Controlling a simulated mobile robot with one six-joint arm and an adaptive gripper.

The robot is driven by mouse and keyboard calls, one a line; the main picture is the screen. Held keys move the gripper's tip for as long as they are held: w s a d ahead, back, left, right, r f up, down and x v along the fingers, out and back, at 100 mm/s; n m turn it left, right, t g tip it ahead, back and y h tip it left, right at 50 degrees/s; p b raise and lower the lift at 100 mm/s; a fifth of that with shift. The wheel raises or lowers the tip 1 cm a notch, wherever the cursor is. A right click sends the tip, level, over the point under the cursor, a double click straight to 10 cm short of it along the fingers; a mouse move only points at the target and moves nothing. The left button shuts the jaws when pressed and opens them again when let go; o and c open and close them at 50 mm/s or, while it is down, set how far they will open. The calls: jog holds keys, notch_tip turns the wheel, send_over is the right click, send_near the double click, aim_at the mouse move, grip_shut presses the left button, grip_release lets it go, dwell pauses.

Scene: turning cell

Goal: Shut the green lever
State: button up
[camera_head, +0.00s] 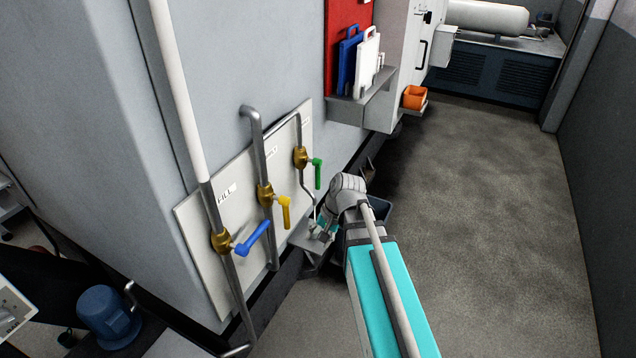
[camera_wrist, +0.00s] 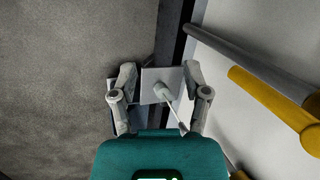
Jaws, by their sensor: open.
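The green lever (camera_head: 317,173) is on the brass valve (camera_head: 300,157) farthest along the wall panel in the head view. Its handle hangs down, roughly alongside its thin pipe. My gripper (camera_head: 322,228) is low beside the panel, below the green lever and apart from it, partly hidden by my arm. In the wrist view my gripper (camera_wrist: 158,95) is open, its two fingers spread, with nothing held. The green lever does not show in the wrist view.
A yellow lever (camera_head: 286,211) and a blue lever (camera_head: 252,238) sit nearer on the panel (camera_head: 225,205). A yellow bar (camera_wrist: 270,100) and grey pipe (camera_wrist: 240,62) cross the wrist view's right side. A small plate with a spout (camera_wrist: 161,90) lies beyond my fingers. Floor (camera_head: 490,200) at right is clear.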

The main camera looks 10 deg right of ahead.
jog(key=w+d+f+m+t+y+b, duration=0.1)
jog(key=w+d+f+m+y+b, duration=0.1)
jog(key=w+m+y+b, duration=0.3)
jog(key=m+t+y+b, duration=0.6)
jog(key=m+t+b, duration=0.15)
jog(key=m, duration=0.55)
send_near(318, 175)
jog(key=d, duration=0.4)
jog(key=shift+s+a+f, duration=0.15)
jog(key=shift+s+f, duration=0.2)
jog(key=shift+s, duration=0.1)
jog(key=shift+a, duration=0.1)
jog(key=x, duration=1.3)
jog(key=shift+w+a, duration=0.15)
jog(key=shift+a, duration=0.2)
jog(key=shift+c, duration=0.3)
grip_shut()
